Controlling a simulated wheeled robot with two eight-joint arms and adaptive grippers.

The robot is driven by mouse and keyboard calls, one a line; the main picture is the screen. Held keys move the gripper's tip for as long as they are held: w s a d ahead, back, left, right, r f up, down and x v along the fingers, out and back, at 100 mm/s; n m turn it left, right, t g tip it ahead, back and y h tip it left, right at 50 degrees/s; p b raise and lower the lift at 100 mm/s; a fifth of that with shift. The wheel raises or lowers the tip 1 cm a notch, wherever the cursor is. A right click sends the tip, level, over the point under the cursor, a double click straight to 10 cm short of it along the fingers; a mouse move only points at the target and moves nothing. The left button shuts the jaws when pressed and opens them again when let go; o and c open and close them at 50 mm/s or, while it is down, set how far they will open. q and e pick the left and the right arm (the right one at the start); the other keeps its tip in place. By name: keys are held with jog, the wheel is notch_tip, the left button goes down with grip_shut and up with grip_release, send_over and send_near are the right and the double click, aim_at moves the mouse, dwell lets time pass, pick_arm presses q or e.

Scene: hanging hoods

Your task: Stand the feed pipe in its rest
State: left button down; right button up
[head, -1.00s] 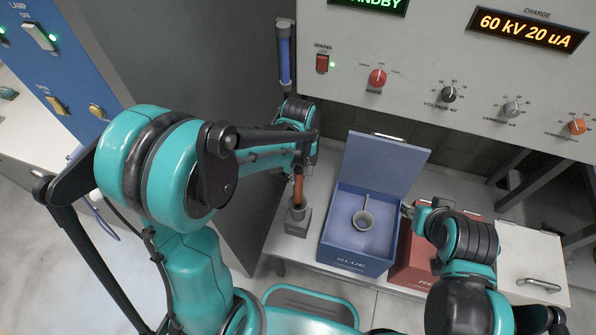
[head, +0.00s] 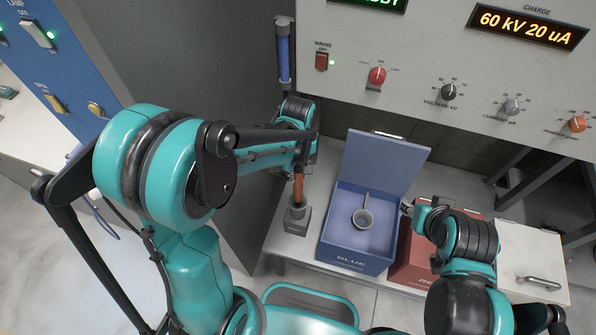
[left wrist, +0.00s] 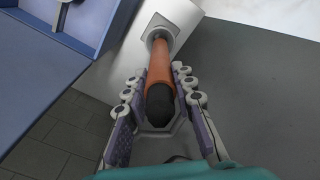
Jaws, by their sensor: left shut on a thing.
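The feed pipe (head: 298,190) is an orange-brown tube with a black end. In the left wrist view the pipe (left wrist: 160,70) runs between my fingers, with the black end nearest the camera. My left gripper (left wrist: 158,84) is shut on it; in the head view this gripper (head: 300,166) is above the rest, partly hidden by my arm. The rest (head: 292,225) is a grey block with a round socket. The pipe's lower end is in the socket mouth of the rest (left wrist: 178,27); how deep it sits is hidden. My right gripper (head: 406,209) is by the red box, its fingers too small to read.
An open blue box (head: 347,258) holding a grey ladle-like cup (head: 363,218) stands right of the rest. A red box (head: 411,270) stands beyond it. A control panel (head: 410,80) overhangs the back of the bench. A blue-handled tool (head: 284,60) hangs at the cabinet.

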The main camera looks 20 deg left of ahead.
aim_at(298, 182)
pick_arm(q)
jog(key=shift+f, duration=0.1)
dwell(0.4)
jog(key=shift+f+b, duration=2.45)
jog(key=shift+f, duration=0.35)
jog(key=shift+f+b, duration=2.95)
jog(key=shift+f, duration=0.25)
jog(key=c, duration=1.2)
grip_release()
jog(key=shift+r, duration=0.1)
notch_tip(298, 182, up, 12)
jog(key=shift+f, duration=0.1)
